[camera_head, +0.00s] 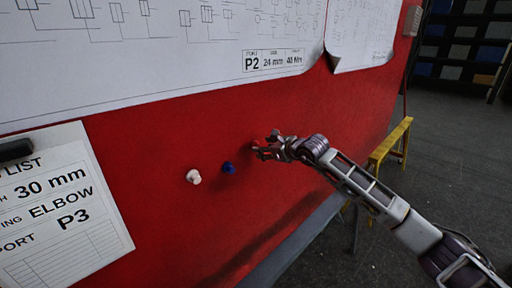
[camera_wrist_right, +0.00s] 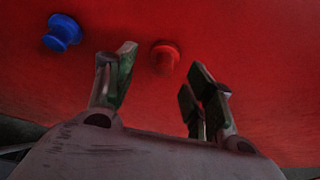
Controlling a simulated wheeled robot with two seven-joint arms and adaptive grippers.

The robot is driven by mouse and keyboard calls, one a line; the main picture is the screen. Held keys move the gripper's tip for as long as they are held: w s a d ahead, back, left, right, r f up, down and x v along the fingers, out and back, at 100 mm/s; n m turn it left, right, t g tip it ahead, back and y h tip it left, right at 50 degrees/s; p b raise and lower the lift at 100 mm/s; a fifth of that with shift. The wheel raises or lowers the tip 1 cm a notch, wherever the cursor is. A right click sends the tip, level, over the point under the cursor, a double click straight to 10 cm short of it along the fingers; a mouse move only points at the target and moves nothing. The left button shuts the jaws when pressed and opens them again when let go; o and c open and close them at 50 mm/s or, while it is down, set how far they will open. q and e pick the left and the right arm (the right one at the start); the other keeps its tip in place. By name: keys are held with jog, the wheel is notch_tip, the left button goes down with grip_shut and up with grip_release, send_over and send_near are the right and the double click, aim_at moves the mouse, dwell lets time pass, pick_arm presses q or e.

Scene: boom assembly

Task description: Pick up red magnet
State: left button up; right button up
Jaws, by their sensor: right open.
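The red magnet (camera_wrist_right: 165,57) sticks to the red board, and in the right wrist view it shows between and just beyond my right gripper's open fingers (camera_wrist_right: 160,85). In the head view the red magnet (camera_head: 256,143) is a small knob right at the fingertips of my right gripper (camera_head: 264,149), partly hidden and hard to tell from the board. The fingers are apart with nothing held between them. Whether they touch the magnet I cannot tell. My left gripper is not in view.
A blue magnet (camera_head: 229,168) and a white magnet (camera_head: 193,177) are on the board left of the red one; the blue one also shows in the wrist view (camera_wrist_right: 62,32). Paper sheets (camera_head: 160,60) hang above and at left (camera_head: 70,200). A yellow trestle (camera_head: 392,142) stands at right.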

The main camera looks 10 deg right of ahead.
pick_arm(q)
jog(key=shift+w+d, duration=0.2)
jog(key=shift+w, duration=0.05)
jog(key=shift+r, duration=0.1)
pick_arm(e)
jog(key=shift+w, duration=0.15)
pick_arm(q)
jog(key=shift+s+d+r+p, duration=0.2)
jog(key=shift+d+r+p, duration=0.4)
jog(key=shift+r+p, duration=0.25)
pick_arm(e)
jog(key=shift+d+x, duration=0.15)
jog(key=shift+x, duration=1.1)
jog(key=shift+d+x, duration=0.15)
jog(key=shift+x, duration=1.05)
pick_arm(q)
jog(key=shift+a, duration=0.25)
pick_arm(e)
jog(key=shift+w+f, duration=0.1)
jog(key=shift+f, duration=0.05)
jog(key=c, duration=0.8)
jog(key=shift+c, duration=0.2)
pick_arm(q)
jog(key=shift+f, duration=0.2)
